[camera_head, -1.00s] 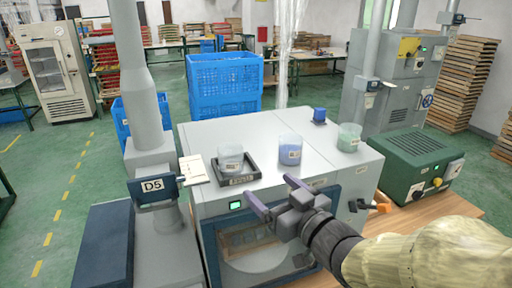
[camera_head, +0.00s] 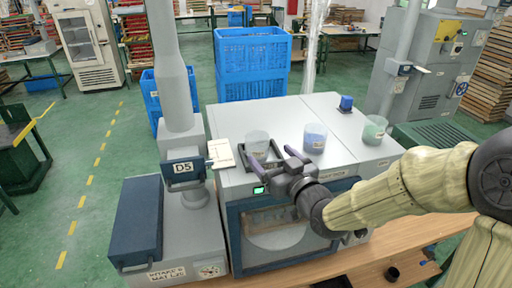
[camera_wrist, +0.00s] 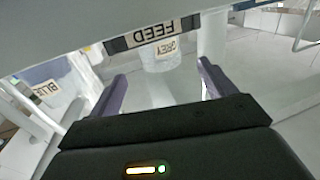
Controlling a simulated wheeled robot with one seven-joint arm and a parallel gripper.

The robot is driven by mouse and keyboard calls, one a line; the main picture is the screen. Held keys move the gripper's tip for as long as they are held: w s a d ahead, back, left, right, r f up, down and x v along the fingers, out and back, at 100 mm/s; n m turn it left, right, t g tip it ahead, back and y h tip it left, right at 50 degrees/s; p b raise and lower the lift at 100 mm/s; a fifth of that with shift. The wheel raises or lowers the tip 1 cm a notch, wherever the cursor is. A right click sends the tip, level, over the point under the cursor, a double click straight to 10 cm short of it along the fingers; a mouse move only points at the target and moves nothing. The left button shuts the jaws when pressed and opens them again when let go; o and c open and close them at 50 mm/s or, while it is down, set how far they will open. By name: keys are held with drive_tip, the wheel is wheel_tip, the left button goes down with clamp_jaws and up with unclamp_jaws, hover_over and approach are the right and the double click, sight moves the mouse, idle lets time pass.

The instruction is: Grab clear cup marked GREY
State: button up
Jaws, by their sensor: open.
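In the wrist view the cup lies between the lines of the fingers (camera_wrist: 160,79). I cannot tell whether the fingers touch it.
A cup with blue contents (camera_head: 315,140) and one with green contents (camera_head: 374,132) stand to the right on the machine top (camera_head: 285,115). A pale card (camera_head: 221,153) and the D5 post (camera_head: 182,130) are left of the tray.

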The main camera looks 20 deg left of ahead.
sight(263, 146)
drive_tip(key=shift+x, duration=0.85)
drive_tip(key=shift+w+a+r+p, duration=0.3)
drive_tip(key=shift+a+p, duration=0.05)
drive_tip(key=shift+p, duration=0.25)
drive_tip(key=p+x, duration=0.2)
drive_tip(key=x, duration=0.2)
drive_tip(key=shift+w+a, duration=0.1)
drive_tip(key=shift+a, duration=0.05)
